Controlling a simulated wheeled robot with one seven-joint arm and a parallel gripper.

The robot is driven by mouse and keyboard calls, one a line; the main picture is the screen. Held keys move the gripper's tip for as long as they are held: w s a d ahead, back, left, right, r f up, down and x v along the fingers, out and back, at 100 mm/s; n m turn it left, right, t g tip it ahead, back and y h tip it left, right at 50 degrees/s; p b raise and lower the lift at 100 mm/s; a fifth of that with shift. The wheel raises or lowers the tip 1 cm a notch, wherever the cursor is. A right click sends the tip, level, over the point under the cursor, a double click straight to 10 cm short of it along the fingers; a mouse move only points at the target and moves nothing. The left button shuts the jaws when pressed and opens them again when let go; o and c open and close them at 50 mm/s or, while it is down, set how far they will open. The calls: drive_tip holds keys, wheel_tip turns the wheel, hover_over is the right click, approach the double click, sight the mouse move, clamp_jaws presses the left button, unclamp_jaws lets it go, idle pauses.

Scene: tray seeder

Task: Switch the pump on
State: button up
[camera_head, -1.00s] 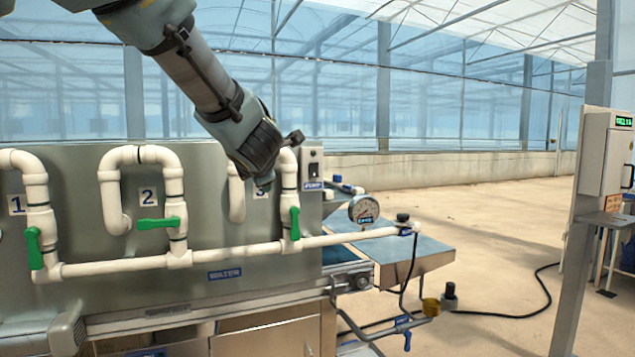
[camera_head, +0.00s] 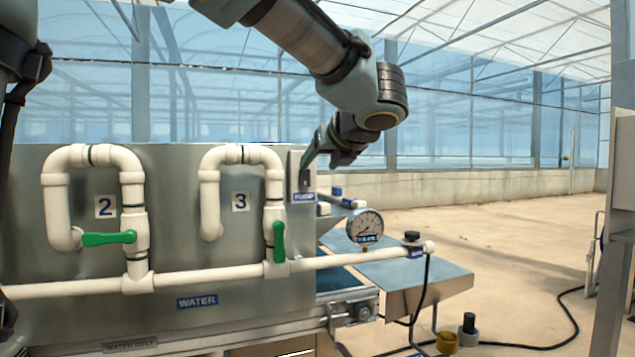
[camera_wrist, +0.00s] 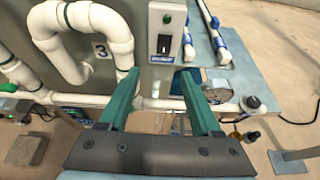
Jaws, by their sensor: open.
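The pump switch box (camera_head: 301,178) is a pale grey box with a dark rocker, fixed at the right end of the grey panel above a blue PUMP label (camera_head: 304,197). The box also shows at the top middle of the wrist view (camera_wrist: 166,25), with its dark rocker (camera_wrist: 164,44) and label facing the camera. Which way the rocker is set, I cannot tell. My gripper (camera_wrist: 157,74) is open and empty; its green fingers point toward the box, with the tips to either side of its lower edge in the picture. In the head view, my gripper (camera_head: 312,152) is beside the box's upper right; contact is unclear.
White pipes run along the panel, with green valve handles at 2 (camera_head: 108,238) and 3 (camera_head: 278,241). A round pressure gauge (camera_head: 365,227) stands on the water pipe (camera_head: 190,283) right of the box. A blue-topped table (camera_head: 410,268) is beyond. Open floor lies right.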

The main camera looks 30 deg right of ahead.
sight(306, 182)
drive_tip(key=x, duration=0.3)
drive_tip(key=p+x, duration=0.1)
drive_tip(key=x, duration=0.7)
drive_tip(key=shift+w+d+p, duration=0.2)
drive_tip(key=shift+d+p, duration=0.1)
drive_tip(key=shift+d, duration=0.15)
clamp_jaws()
